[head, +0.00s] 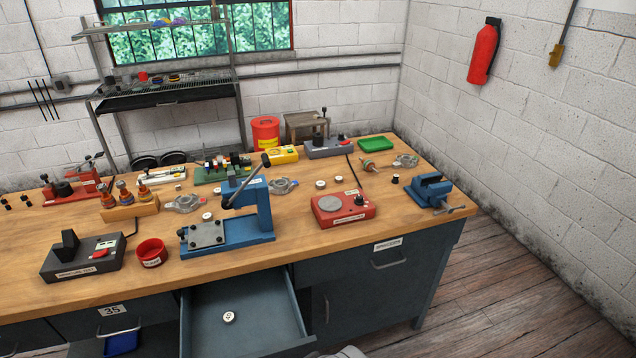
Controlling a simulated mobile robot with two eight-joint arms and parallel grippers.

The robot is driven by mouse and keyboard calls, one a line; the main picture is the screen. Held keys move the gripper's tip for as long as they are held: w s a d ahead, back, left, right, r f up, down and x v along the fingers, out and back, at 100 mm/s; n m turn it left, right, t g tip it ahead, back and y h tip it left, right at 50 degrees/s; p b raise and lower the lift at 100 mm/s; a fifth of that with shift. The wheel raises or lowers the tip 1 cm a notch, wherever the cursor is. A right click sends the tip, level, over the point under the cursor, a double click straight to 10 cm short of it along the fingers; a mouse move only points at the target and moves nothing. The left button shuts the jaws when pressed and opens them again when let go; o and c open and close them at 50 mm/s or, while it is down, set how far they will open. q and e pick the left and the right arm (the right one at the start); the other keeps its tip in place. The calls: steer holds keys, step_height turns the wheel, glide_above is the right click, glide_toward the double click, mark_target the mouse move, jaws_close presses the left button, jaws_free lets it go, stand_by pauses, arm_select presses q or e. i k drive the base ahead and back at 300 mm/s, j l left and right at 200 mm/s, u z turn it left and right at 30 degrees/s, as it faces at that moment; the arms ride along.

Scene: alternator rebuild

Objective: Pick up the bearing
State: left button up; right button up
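Several small pale round pieces could be the bearing, but they are too small to tell for sure. One pale disc with a dark mark (229,317) lies alone in the open drawer (265,335). Two more pale discs, a left one (320,184) and a right one (337,180), sit on the bench behind the red box.
The wooden bench (345,262) carries a blue lever press (240,232), a red box with a knob (343,208), a blue vise (432,190), a red cup (151,252) and a dark device (82,262). The pulled-out drawer juts from the bench front.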

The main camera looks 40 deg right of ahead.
mark_target(320, 185)
steer(key=i+l+u, duration=0.25)
steer(key=l, duration=0.55)
steer(key=i+l+u, duration=0.1)
steer(key=l+u, duration=0.15)
steer(key=l, duration=0.55)
steer(key=l+u, duration=0.25)
steer(key=l, duration=0.55)
